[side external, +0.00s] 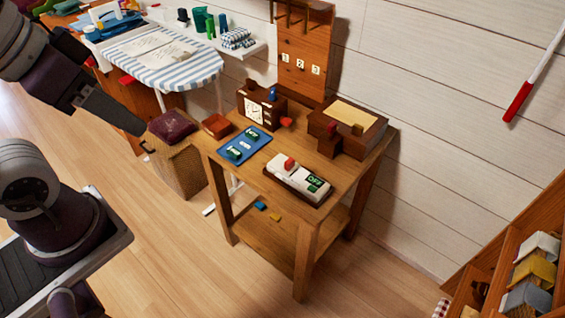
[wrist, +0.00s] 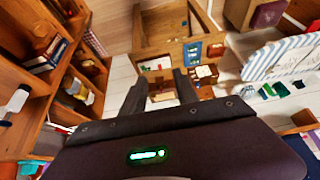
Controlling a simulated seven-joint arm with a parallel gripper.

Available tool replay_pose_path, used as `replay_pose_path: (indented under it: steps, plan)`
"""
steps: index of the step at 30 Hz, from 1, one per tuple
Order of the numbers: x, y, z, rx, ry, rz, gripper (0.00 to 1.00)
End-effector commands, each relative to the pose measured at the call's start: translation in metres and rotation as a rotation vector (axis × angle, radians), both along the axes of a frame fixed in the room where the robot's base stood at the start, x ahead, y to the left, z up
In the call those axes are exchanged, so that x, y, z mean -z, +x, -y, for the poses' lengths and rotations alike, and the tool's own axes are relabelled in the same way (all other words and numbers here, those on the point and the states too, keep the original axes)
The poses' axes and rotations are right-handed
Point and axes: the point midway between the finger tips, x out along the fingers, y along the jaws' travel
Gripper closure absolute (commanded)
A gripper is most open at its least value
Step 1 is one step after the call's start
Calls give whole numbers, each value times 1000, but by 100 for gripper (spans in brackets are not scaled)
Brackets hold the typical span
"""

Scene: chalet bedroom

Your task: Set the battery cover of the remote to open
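No thing is plainly a remote with a battery cover. On the small wooden table (side external: 258,172) lie a white device (side external: 290,175) with a red knob and a green "OFF" label, and a blue panel (side external: 243,146) with green labels. They also show in the wrist view, the white device (wrist: 155,65) small and the blue panel (wrist: 192,51) partly visible. I cannot tell if either is the remote. My gripper (wrist: 160,84) is open and empty, its two fingers apart. In the side view my gripper (side external: 146,146) hangs in the air left of the table, touching nothing there.
A brown box with a dial (side external: 260,107), a small red-brown tray (side external: 217,126) and a wooden box (side external: 347,125) stand on the table. A tall pegboard (side external: 304,55) rises behind. A woven stool (side external: 178,160) stands left. An ironing board (side external: 165,60) is behind it.

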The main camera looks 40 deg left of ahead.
Motion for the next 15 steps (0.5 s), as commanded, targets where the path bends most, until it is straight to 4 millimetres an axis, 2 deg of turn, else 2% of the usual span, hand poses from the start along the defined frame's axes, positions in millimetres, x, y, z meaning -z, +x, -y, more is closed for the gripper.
replay_pose_path:
  steps: [11, 14, 15]
  plan:
    - [-2, 5, 0, 0, 0, -6, 62]
    - [-11, 36, 1, 0, -1, -53, 62]
    - [-14, 58, 2, 1, -2, -81, 62]
